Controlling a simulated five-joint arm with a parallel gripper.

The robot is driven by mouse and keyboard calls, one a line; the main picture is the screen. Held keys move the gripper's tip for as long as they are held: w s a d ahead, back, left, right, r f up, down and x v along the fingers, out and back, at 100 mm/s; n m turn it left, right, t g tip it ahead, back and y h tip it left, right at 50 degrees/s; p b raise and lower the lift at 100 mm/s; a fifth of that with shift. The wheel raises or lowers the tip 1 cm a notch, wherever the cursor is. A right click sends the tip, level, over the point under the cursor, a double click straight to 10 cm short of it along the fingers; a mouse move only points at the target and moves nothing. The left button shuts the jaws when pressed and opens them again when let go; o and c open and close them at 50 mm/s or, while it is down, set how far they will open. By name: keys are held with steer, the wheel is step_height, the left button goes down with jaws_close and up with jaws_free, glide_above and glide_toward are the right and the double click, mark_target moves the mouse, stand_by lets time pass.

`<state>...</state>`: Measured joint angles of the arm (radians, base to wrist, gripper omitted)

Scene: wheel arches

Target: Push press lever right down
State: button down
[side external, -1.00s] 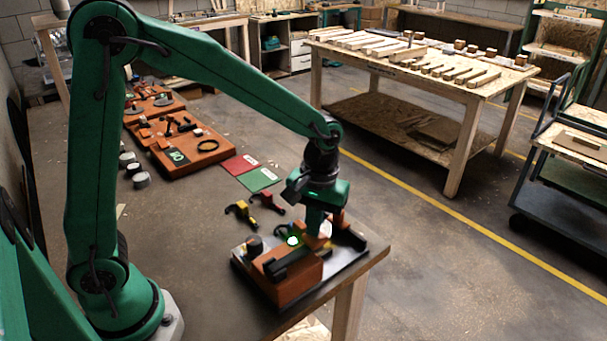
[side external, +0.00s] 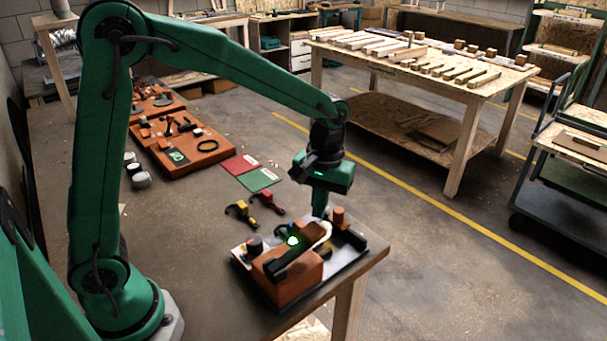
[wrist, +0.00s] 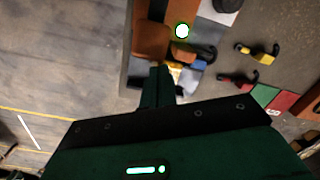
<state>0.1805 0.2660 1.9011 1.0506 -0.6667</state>
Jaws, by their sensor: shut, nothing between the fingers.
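The press (side external: 290,281) is an orange block on a pale plate at the table's near corner. A black bar, apparently its lever (side external: 296,263), lies along its top; I cannot tell its exact angle. A green-ringed white light (side external: 293,240) glows beside it and also shows in the wrist view (wrist: 182,31). My gripper (side external: 319,210) is shut and empty, pointing down just behind the press, near an orange cylinder (side external: 338,216). In the wrist view my shut fingers (wrist: 160,75) appear beside the orange part (wrist: 152,38). Whether they touch anything is unclear.
A yellow-and-black tool (side external: 241,212) and a red-and-black tool (side external: 267,202) lie left of the press. Red (side external: 239,164) and green (side external: 259,179) cards lie behind them. An orange board (side external: 187,153) stands farther back. The table's edge is close on the right.

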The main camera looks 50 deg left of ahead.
step_height(320, 180, up, 6)
steer(key=shift+w+r, duration=0.2)
steer(key=shift+w, duration=0.05)
stand_by(0.5)
steer(key=s+a+r+m+t, duration=0.2)
steer(key=s+a+t, duration=0.1)
steer(key=s, duration=0.5)
steer(key=s+a+r+m+t, duration=0.2)
steer(key=s+a+m+t, duration=0.1)
steer(key=s, duration=0.6)
steer(key=shift+s+a+m, duration=0.2)
steer(key=shift+a+m, duration=0.1)
steer(key=shift+a, duration=0.3)
